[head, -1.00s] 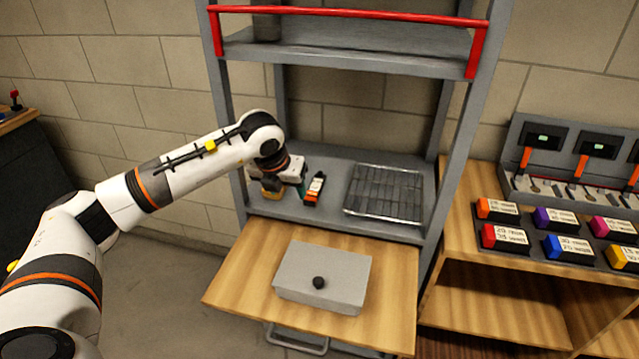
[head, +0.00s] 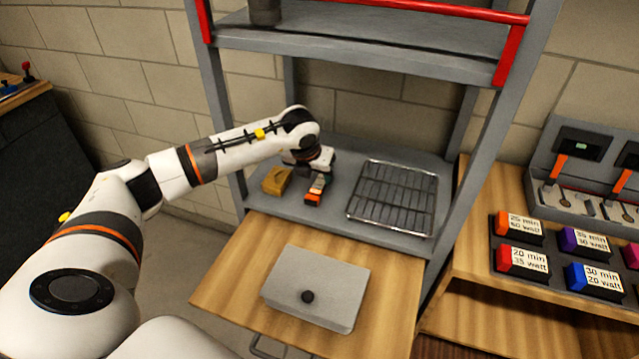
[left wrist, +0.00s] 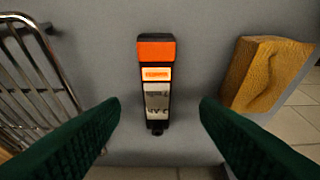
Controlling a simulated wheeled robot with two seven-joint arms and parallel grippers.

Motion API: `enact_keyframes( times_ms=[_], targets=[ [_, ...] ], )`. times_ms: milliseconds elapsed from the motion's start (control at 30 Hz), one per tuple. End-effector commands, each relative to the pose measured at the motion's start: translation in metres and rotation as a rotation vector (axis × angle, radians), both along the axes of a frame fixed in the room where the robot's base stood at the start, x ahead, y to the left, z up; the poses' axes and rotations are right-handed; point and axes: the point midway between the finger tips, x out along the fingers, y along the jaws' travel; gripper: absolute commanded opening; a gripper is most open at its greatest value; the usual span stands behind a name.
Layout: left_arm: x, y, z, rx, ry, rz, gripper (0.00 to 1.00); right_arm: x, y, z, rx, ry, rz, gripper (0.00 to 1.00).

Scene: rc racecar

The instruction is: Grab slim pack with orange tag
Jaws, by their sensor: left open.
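The slim pack with the orange tag (head: 316,192) lies on the grey shelf, left of the wire rack. In the left wrist view the pack (left wrist: 156,85) is black with an orange end, an orange label and a pale label, and it lies between the open fingers, apart from both. My left gripper (head: 322,178) is over the pack's far part in the head view and partly hides it. In the left wrist view the left gripper (left wrist: 160,140) shows two dark green fingers, wide apart and empty. My right gripper is not in view.
A yellow-brown block (head: 277,180) sits close left of the pack. A wire rack (head: 393,197) lies to its right. A grey box with a black knob (head: 316,287) rests on the wooden board (head: 225,290) below. Labelled packs (head: 522,262) stand on the right bench.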

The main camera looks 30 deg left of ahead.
Motion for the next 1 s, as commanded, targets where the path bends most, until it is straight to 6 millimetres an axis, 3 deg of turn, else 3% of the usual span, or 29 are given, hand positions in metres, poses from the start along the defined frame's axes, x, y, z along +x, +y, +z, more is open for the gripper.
enact_keyframes(
  times_ms=[400, 667, 1000],
  targets=[
    [0.018, 0.001, -0.046, -0.002, 0.002, 0.001, 0.56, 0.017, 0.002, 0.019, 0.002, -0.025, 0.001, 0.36],
    [0.019, 0.002, -0.051, -0.001, 0.001, 0.001, 0.56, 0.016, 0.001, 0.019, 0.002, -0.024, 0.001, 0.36],
    [0.019, 0.002, -0.05, -0.001, 0.0, 0.001, 0.06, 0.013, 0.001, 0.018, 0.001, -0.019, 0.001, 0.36]
  ],
)
